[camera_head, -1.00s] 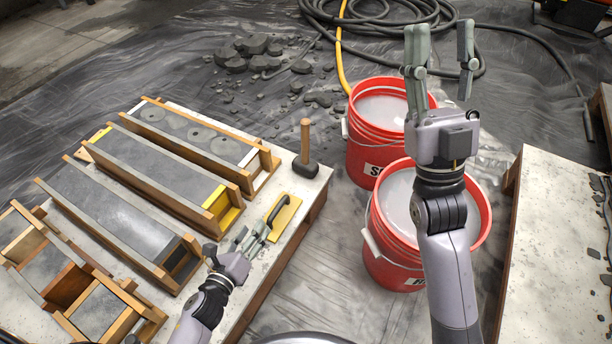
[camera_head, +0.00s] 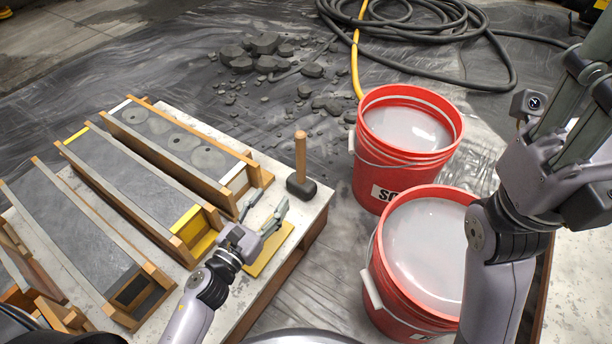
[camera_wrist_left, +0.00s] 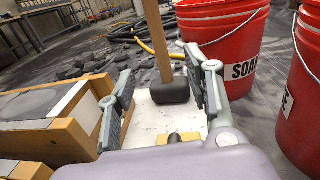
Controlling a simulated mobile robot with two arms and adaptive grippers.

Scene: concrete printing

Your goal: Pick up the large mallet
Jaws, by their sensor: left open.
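The mallet (camera_head: 301,172) stands upright on its dark head near the right corner of the white table, with its wooden handle pointing up. In the left wrist view the mallet's black head (camera_wrist_left: 170,92) lies ahead, between the two fingers in the picture. My left gripper (camera_head: 263,213) is open and empty, just short of the mallet and above the yellow float. The wrist view shows its fingers (camera_wrist_left: 160,95) spread wide. My right gripper (camera_head: 575,115) is raised at the right edge, partly cut off by the frame; its finger opening is unclear.
The yellow float (camera_head: 268,250) lies under my left gripper on the table (camera_head: 262,297). Wooden moulds (camera_head: 165,160) fill the table's left side. Two red buckets of grey liquid, one at the back (camera_head: 388,186) and one in front (camera_head: 400,312), stand right of the table. Rubble and hoses lie behind.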

